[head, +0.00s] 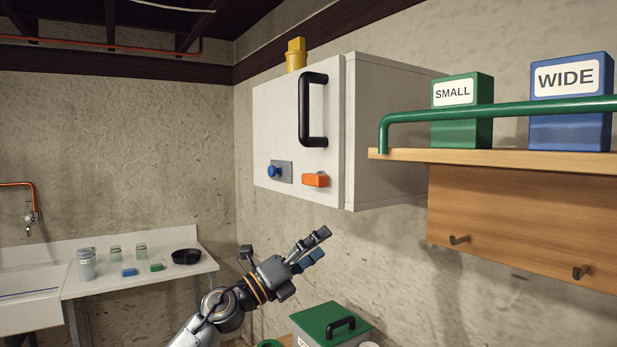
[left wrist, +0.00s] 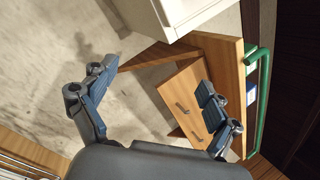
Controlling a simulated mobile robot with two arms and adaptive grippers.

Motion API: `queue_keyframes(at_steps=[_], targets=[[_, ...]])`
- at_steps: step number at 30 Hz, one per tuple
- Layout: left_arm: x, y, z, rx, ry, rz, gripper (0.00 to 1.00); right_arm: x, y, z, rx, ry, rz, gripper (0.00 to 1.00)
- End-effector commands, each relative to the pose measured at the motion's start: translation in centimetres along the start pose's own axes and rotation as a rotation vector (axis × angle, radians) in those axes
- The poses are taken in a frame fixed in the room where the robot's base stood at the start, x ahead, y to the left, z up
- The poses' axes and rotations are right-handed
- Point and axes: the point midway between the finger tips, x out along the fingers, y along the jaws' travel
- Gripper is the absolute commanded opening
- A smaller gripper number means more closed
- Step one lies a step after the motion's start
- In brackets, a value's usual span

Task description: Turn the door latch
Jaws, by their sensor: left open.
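A white wall cabinet (head: 385,130) hangs in the middle of the head view, its door (head: 272,125) shut. The door has a black vertical handle (head: 305,110). Below the handle is an orange latch piece (head: 315,180), lying roughly level. To its left is a blue knob (head: 275,172) on a grey plate. My left gripper (head: 316,246) is below the cabinet, apart from the latch, with its fingers pointing up and right. In the left wrist view my left gripper (left wrist: 157,82) is wide open and empty. The cabinet's white edge (left wrist: 190,15) shows there, but the latch does not. My right gripper is not in view.
A wooden shelf (head: 500,157) with a green rail (head: 480,111), a green SMALL box (head: 463,125) and a blue WIDE box (head: 570,130) is at right. A green-lidded box (head: 318,318) stands below my arm. A counter (head: 200,268) with jars is at left.

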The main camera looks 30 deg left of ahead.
Motion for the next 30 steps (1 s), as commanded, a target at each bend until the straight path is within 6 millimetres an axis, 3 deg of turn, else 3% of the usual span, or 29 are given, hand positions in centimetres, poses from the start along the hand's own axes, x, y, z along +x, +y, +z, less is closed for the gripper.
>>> queue_keyframes(at_steps=[1, 6, 9, 12, 15, 19, 30], targets=[[0.4, -2.3, 3.2, 0.169, 0.064, -0.009, 0.89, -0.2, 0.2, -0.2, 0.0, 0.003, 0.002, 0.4], [-1.4, -5.6, 10.5, 0.579, 0.251, 0.078, 0.89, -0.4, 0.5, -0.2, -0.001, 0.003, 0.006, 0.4], [-3.2, -6.4, 13.8, 0.713, 0.317, 0.153, 0.89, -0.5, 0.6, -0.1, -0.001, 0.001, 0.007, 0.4], [-4.6, -6.7, 15.8, 0.783, 0.355, 0.207, 0.89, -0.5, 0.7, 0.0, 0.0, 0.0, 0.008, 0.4], [-5.0, -6.8, 16.6, 0.81, 0.371, 0.233, 0.89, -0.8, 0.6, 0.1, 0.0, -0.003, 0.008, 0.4], [-3.7, -6.5, 16.5, 0.811, 0.375, 0.234, 0.89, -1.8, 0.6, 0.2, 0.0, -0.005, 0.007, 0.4], [3.5, -4.1, 14.7, 0.805, 0.374, 0.23, 0.89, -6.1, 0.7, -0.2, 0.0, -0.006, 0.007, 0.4]])
